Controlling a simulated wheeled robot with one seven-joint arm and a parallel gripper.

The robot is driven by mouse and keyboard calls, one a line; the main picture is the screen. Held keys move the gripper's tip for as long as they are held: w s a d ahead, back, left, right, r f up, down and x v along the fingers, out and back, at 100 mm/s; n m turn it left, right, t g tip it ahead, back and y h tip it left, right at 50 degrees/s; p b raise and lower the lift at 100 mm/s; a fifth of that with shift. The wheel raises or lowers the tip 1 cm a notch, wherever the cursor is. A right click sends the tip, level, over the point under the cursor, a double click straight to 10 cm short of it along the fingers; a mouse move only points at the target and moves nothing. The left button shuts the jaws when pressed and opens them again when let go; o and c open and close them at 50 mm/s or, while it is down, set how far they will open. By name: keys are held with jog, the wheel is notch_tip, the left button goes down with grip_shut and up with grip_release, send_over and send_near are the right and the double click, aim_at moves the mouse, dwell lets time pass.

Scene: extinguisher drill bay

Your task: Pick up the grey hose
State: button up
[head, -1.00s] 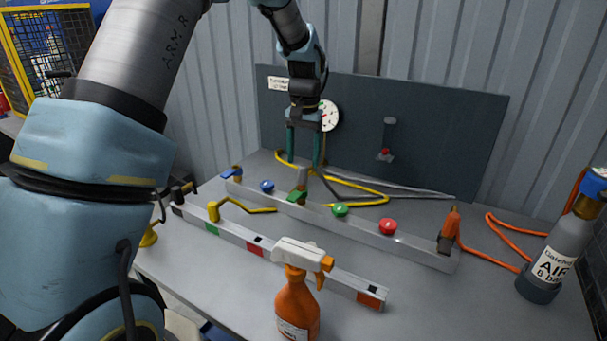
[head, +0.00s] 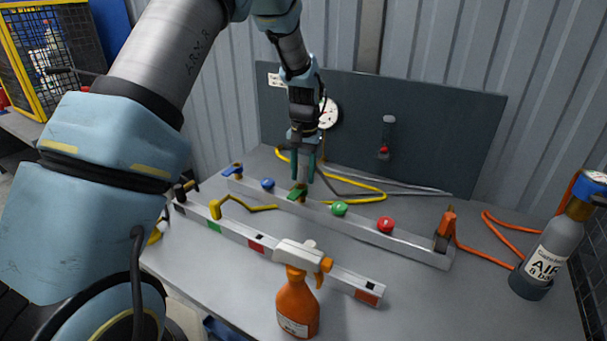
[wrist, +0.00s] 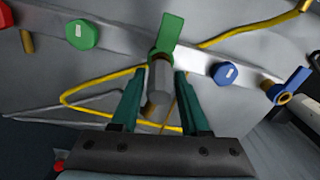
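The grey hose (head: 420,187) lies in a thin loop at the back of the table; it also shows left of the fingers in the wrist view (wrist: 50,105). A grey cylindrical end piece (wrist: 158,80) stands upright by the green valve lever (wrist: 168,38); its link to the hose is hidden. My gripper (head: 304,177) points down around this piece. In the wrist view, its teal fingers (wrist: 161,75) flank the piece closely on both sides and appear shut on it.
A yellow hose (head: 355,184) lies behind the valve rail (head: 370,237), close to my fingers. A front rail (head: 232,234), an orange spray bottle (head: 297,305), an orange hose (head: 485,250) and a grey air cylinder (head: 545,250) are also there. A dark backboard (head: 440,130) stands behind.

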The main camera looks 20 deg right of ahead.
grip_shut()
jog(key=shift+r, duration=0.1)
dwell(0.3)
notch_tip(320, 180, up, 10)
jog(key=b, duration=0.3)
dwell(0.4)
